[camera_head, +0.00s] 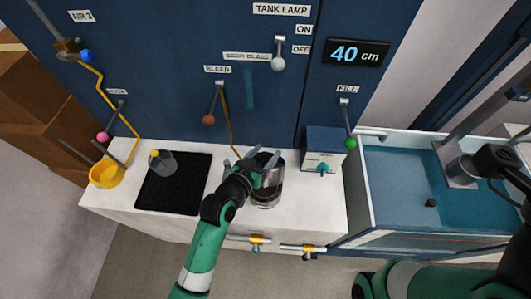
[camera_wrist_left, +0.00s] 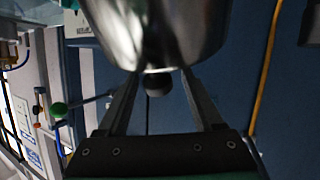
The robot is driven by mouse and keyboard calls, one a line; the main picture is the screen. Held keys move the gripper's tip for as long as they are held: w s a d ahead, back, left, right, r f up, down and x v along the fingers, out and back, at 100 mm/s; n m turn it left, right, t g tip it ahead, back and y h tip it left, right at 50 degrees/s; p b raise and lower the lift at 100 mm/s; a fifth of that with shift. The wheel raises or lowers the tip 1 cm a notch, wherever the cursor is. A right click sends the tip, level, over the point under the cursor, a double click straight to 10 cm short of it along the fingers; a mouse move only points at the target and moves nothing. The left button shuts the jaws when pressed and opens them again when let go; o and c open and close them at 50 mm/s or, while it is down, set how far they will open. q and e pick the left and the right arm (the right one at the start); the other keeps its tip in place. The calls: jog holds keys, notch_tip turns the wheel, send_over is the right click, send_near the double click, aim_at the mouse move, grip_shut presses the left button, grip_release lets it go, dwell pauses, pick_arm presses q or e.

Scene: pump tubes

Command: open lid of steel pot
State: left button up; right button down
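The steel pot (camera_head: 266,196) stands on the white counter, in front of the blue panel. My left gripper (camera_head: 263,161) reaches over its top from the front left and hides part of it. In the left wrist view, shiny steel (camera_wrist_left: 165,30) fills the top, with a small dark round knob (camera_wrist_left: 158,84) at its lower edge. The left fingers (camera_wrist_left: 160,85) are spread on either side of the knob, with gaps showing. Whether they touch the steel is unclear. My right arm shows at the right, but its fingertips cannot be made out.
A black mat (camera_head: 180,198) with a grey beaker (camera_head: 165,165) and a yellow bowl (camera_head: 105,175) lie to the left. A blue-and-white box (camera_head: 323,148) stands right of the pot, then a water tank (camera_head: 385,200). Levers hang from the panel behind, including a brown-knobbed one (camera_head: 208,119).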

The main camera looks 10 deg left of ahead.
pick_arm(q)
jog(key=shift+s, duration=0.1)
jog(key=p+v, duration=0.3)
jog(key=v, duration=0.8)
jog(key=shift+s, duration=0.25)
jog(key=shift+a, duration=0.15)
